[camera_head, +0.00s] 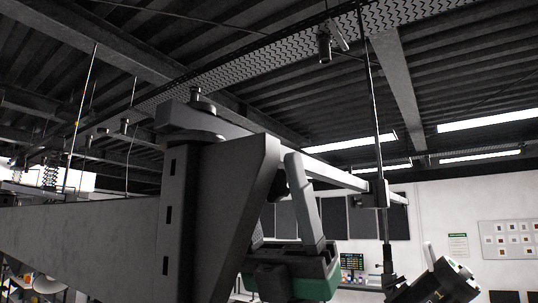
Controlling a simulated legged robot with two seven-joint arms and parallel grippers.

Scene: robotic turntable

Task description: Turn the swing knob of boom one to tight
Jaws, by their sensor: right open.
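A large grey boom bracket (235,215) fills the centre-left, with a pivot on top that carries a small dark knob-like fitting (197,98). A boom arm (335,175) runs from it to the right. A dark rounded part (281,184), possibly a knob, shows partly behind the bracket's right edge. My right gripper (283,205) is open, below and right of the bracket, fingers pointing up. Its light grey right finger stands beside the dark part; the other finger is mostly hidden by the bracket. I cannot tell whether it touches anything. No tight marking is readable. My left gripper is not in view.
A clamp (374,194) on the boom arm holds a tall vertical rod (377,120). A wide grey beam (80,240) fills the lower left. Dark panels (362,218) and a sample board (508,239) hang on the far white wall.

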